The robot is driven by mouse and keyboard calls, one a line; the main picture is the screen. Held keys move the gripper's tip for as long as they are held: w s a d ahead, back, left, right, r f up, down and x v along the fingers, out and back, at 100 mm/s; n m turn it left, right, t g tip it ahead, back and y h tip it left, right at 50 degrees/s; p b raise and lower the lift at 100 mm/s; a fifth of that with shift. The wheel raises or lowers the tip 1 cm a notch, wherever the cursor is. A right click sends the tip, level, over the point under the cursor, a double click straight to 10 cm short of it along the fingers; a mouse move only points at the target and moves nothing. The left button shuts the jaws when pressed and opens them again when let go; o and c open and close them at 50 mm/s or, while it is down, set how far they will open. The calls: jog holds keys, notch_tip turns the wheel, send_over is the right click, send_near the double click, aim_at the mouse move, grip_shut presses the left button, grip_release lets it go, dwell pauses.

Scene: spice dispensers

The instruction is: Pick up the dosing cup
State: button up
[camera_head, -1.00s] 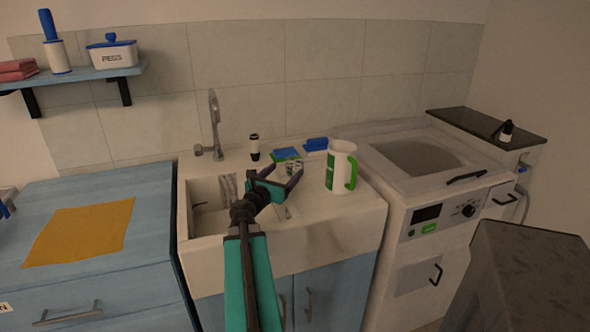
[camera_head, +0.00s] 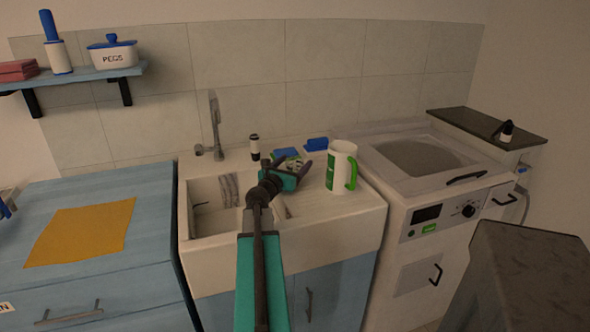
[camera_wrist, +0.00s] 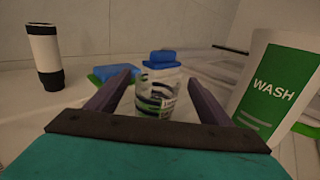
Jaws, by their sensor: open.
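The dosing cup looks to be the small pale cup with dark and green markings (camera_wrist: 157,92). In the wrist view it stands upright between my fingers, a little beyond them. In the head view the cup (camera_head: 293,163) is partly hidden by my gripper (camera_head: 287,167). My gripper also shows in the wrist view (camera_wrist: 162,78), with its fingers spread on either side of the cup. I see no clear contact between the fingers and the cup.
A black-and-white cylinder (camera_head: 255,147), a blue-and-green item (camera_head: 286,153) and a blue block (camera_head: 317,144) are behind. The sink basin (camera_head: 208,228) is left.

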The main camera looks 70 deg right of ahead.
aim_at(298, 158)
jog(key=shift+s+d+p, duration=0.15)
jog(key=shift+d+p, duration=0.2)
jog(key=shift+d, duration=2.25)
jog(key=c, duration=1.2)
